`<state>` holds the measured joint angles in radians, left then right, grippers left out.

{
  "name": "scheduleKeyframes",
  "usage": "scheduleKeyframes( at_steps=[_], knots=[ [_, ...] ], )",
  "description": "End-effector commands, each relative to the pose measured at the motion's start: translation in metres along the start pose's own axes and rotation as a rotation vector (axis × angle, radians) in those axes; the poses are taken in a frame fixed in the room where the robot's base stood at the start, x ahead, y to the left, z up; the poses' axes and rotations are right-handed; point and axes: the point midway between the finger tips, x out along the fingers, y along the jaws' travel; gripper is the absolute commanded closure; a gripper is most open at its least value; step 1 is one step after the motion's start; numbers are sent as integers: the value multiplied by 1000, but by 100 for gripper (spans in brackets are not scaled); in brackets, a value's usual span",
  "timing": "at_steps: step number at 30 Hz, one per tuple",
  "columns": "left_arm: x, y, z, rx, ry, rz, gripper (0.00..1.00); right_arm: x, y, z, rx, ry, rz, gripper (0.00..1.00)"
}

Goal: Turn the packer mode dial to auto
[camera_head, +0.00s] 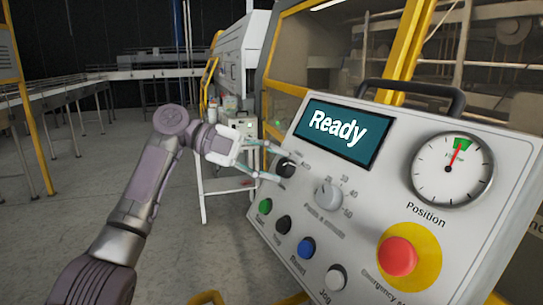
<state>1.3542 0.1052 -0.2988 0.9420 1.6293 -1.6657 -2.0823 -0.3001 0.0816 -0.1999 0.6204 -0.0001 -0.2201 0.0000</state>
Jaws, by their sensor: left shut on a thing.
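The packer control panel (385,125) stands tilted at the right, with a screen (337,131) reading "Ready". A black dial (287,168) sits at the panel's left edge, below the screen. My left gripper (272,163) reaches in from the left with its fingers at the black dial and is shut on it. The fingers partly cover the dial and the labels around it, so I cannot read its setting. A grey knob (327,196) with a numbered scale is just right of it. My right gripper is not in view.
Below the dials are green (265,206), black (284,225), blue (306,247) and white (335,279) buttons. A red emergency button (397,256) on yellow is at the lower right. A gauge (452,170) sits above it. Open floor (190,260) lies left of the panel.

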Motion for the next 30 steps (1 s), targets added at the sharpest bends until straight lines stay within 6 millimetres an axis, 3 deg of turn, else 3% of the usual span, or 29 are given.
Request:
scheduleKeyframes(
  at_steps=[19,20,24,30],
  knots=[
    [0,0,1,45,0,29,95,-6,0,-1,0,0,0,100],
    [0,0,1,45,0,29,59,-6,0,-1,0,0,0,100],
    [0,0,1,45,1,28,36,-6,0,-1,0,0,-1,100],
    [0,0,0,44,1,27,35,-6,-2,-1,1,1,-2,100]
  ],
)
